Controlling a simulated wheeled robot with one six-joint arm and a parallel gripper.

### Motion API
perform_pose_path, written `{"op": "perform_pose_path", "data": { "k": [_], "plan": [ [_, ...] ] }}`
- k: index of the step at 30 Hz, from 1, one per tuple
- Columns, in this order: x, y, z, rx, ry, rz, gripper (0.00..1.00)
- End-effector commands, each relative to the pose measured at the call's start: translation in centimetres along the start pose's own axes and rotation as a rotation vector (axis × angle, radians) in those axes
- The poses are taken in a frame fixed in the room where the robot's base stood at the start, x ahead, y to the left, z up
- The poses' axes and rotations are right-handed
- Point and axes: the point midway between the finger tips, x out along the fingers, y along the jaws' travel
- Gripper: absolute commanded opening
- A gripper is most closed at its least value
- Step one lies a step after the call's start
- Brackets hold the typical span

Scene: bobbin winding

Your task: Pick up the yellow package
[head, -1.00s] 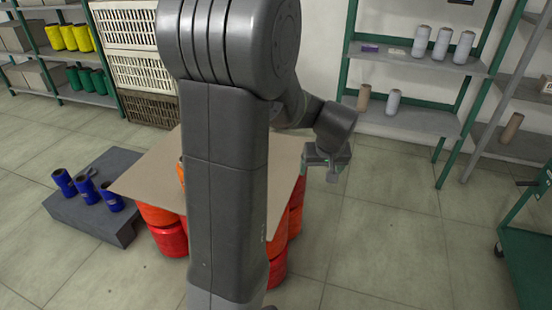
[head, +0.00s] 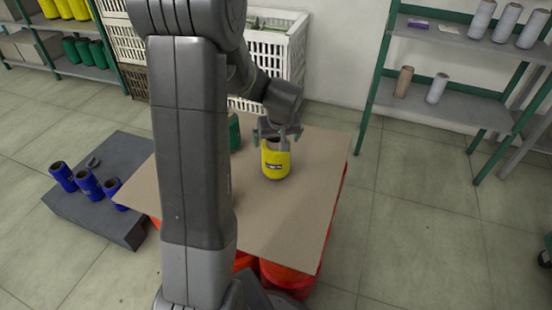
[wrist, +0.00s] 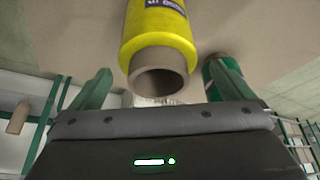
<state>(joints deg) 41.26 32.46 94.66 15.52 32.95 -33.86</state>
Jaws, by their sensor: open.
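The yellow package (head: 276,163), a yellow spool with a dark label, stands upright on the brown board (head: 290,220). In the wrist view, the yellow package (wrist: 158,32) is top centre with its hollow brown core end toward me. My gripper (head: 280,137) is at the package's upper end. In the wrist view my gripper (wrist: 164,80) is open, its green fingers spread to either side of the core end, with nothing clamped. I cannot tell whether either finger touches the package.
A green spool (head: 234,133) stands left of the package, partly hidden by my arm; the green spool (wrist: 223,76) shows behind the right finger. A white crate (head: 285,45) is behind. The board's right side is clear.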

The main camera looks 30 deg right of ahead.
Motion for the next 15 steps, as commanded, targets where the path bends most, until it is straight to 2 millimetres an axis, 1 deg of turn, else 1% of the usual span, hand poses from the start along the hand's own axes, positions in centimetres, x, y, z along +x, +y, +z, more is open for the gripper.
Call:
{"op": "perform_pose_path", "data": {
  "k": [5, 12, 15],
  "plan": [
    [1.2, 0.1, -0.1, -0.001, 0.001, 0.000, 1.00],
    [4.8, 0.2, -0.3, -0.002, -0.001, 0.001, 1.00],
    [5.4, 0.2, -0.3, -0.001, 0.000, 0.001, 1.00]
  ]
}}
